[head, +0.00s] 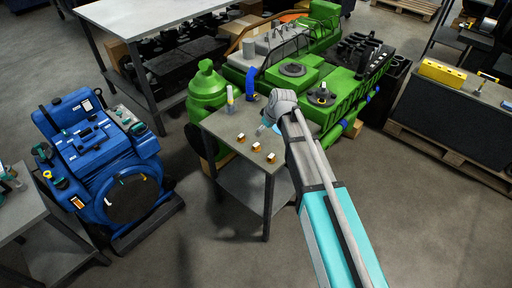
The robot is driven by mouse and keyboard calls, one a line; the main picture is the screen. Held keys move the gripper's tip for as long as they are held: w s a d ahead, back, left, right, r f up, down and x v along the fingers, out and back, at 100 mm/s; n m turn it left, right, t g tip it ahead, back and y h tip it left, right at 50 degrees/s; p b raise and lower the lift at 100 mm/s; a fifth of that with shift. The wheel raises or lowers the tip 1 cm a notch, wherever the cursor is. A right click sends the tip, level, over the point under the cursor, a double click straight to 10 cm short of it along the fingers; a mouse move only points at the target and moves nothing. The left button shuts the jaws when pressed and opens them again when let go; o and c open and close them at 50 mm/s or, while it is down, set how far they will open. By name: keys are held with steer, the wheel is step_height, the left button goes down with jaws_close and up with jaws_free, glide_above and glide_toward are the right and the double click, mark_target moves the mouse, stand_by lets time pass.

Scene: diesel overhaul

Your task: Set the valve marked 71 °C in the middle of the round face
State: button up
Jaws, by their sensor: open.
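Three small brass-coloured pieces stand in a slanting row on a small grey table: the far-left piece (240,137), the middle piece (256,147) and the near-right piece (271,158). They may be the valves, but no 71 °C mark is readable at this size. My gripper (266,126) is above the table's right side, beside the row, apart from the pieces as far as I can tell. It is open with nothing visible in it, and my wrist partly hides it. I cannot tell which surface is the round face; a dark disc (132,199) shows on the blue engine.
The blue engine (85,140) stands left, with open floor between.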

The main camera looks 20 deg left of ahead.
steer(key=b, duration=0.8)
glide_toward(256, 144)
steer(key=shift+x, duration=2.5)
steer(key=shift+a+p, duration=0.1)
steer(key=shift+p, duration=0.2)
steer(key=shift+f, duration=0.1)
steer(key=b+x, duration=0.3)
steer(key=shift+b+x, duration=1)
steer(key=shift+c, duration=0.3)
jaws_close()
